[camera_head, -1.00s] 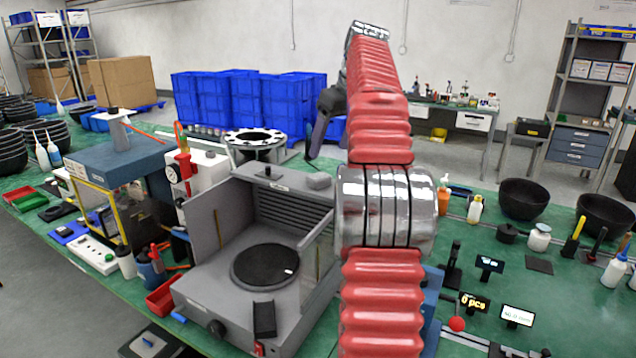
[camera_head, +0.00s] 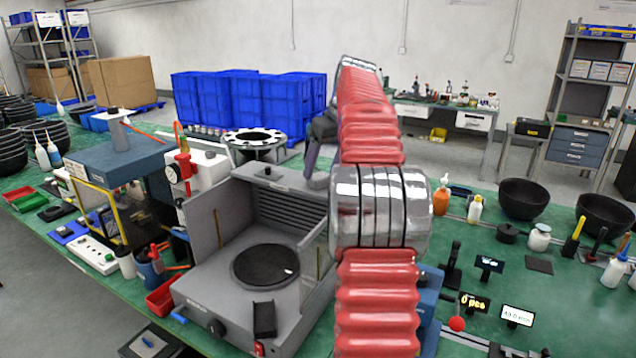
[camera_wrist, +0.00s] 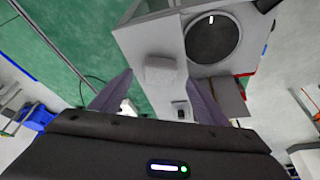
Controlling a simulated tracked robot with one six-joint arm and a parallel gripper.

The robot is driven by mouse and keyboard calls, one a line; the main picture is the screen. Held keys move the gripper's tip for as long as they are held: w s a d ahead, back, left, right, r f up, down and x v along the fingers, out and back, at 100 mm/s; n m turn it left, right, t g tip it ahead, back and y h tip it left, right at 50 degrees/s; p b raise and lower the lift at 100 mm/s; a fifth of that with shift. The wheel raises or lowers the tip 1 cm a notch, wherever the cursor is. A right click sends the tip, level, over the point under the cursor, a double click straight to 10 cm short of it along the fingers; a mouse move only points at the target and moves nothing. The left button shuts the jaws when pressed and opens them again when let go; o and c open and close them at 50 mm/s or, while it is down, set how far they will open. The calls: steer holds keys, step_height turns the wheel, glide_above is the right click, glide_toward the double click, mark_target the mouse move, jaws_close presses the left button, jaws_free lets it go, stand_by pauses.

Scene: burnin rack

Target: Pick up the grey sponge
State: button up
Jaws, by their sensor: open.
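The grey sponge (camera_wrist: 161,74) is a pale block with rounded corners on the flat grey top of a bench cabinet (camera_wrist: 148,36). In the wrist view it shows between my two purple-grey fingertips, and I cannot tell how far beyond them it is. My gripper (camera_wrist: 159,80) is open and holds nothing.
The cabinet has a round black plate (camera_head: 265,265) inside and a clear side panel (camera_head: 316,255). A black-and-white flanged ring (camera_head: 253,138) stands behind it. Blue crates (camera_head: 250,100) are stacked further back. Bottles, bowls and small displays are on the green bench to the right.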

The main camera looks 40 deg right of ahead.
mark_target(320, 176)
steer(key=shift+x, duration=1.8)
steer(key=shift+c, duration=0.6)
steer(key=c, duration=1.1)
steer(key=shift+r, duration=0.1)
steer(key=shift+r, duration=4.95)
steer(key=shift+s, duration=0.1)
